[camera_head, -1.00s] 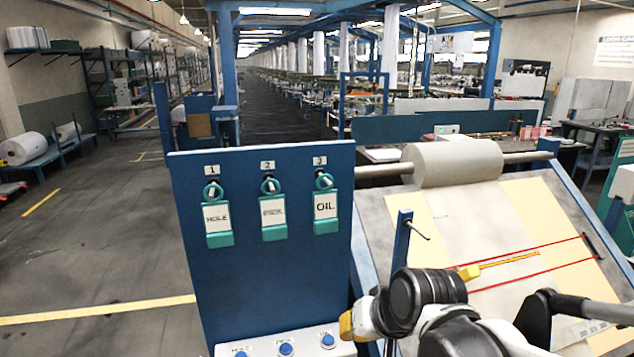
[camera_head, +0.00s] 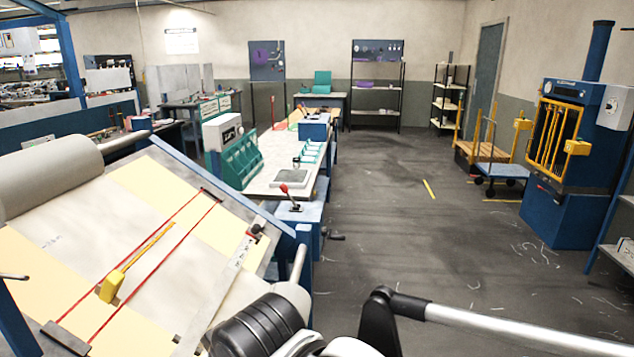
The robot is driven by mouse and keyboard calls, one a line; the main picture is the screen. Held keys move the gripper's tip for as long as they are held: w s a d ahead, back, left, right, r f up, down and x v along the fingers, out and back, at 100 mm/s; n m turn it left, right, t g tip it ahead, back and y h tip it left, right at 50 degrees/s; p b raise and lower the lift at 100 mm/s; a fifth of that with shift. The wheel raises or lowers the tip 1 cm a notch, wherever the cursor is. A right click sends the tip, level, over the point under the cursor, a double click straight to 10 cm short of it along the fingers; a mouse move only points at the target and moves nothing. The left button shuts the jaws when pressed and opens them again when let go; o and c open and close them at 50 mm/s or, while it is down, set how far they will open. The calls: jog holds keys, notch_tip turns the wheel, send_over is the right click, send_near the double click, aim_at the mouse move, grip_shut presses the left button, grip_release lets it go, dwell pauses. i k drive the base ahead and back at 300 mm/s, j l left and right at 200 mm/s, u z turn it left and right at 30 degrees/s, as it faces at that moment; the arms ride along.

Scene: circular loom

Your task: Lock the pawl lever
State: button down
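A lever with a red knob (camera_head: 284,188) stands on a blue block at the near end of the long bench, right of the sloped board. A dark handle (camera_head: 334,236) sticks out lower down on the right side of that block. I cannot tell from this view which of them is the pawl lever, or whether it is locked. My gripper is not in view. Only links of my arm show along the bottom edge, well short of the levers.
The sloped board (camera_head: 60,240) with a fabric roll (camera_head: 50,170) fills the left foreground. A long bench (camera_head: 285,160) runs away behind the blue block. A blue machine with a yellow guard (camera_head: 565,150) stands right.

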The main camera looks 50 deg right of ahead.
aim_at(283, 186)
jog(key=z, duration=1.2)
jog(key=l, duration=0.35)
jog(key=i+l, duration=0.1)
jog(key=l, duration=0.2)
jog(key=i+l, duration=0.3)
jog(key=i, duration=0.2)
jog(key=i+l, duration=0.25)
jog(key=i, duration=0.25)
jog(key=i+l, duration=0.3)
jog(key=i, duration=0.15)
jog(key=i+j, duration=0.1)
jog(key=i, duration=0.35)
jog(key=i+j, duration=0.1)
jog(key=i, duration=0.35)
jog(key=u, duration=0.05)
